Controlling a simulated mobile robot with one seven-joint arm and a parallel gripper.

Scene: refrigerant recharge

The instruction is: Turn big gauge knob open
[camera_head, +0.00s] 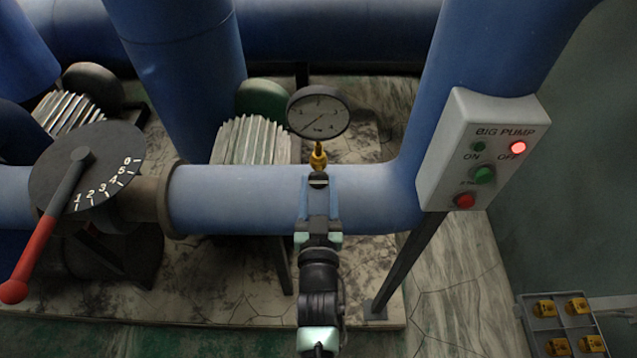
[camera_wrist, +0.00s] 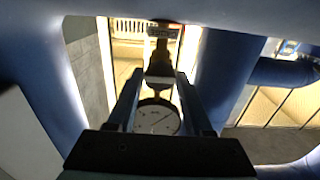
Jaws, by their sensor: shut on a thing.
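The big gauge (camera_head: 318,113) has a round white dial and stands on a brass fitting (camera_head: 318,158) on top of the blue pipe. Its small knob (camera_head: 318,180) sits just below the fitting, on the near side. My gripper (camera_head: 318,186) reaches up to it from the front and is shut on it. In the wrist view, the two fingers of my gripper (camera_wrist: 160,80) stand on either side of the knob (camera_wrist: 159,74), and the gauge dial (camera_wrist: 157,118) shows between them. The knob is small and partly hidden, so its turn angle cannot be told.
A grey valve dial (camera_head: 110,150) with a red-ended lever (camera_head: 36,250) is at left. The big pump box (camera_head: 470,150) at right has its red lamp (camera_head: 518,147) lit. A panel of yellow switches (camera_head: 565,320) is at lower right. Blue pipes (camera_head: 235,200) surround the gripper.

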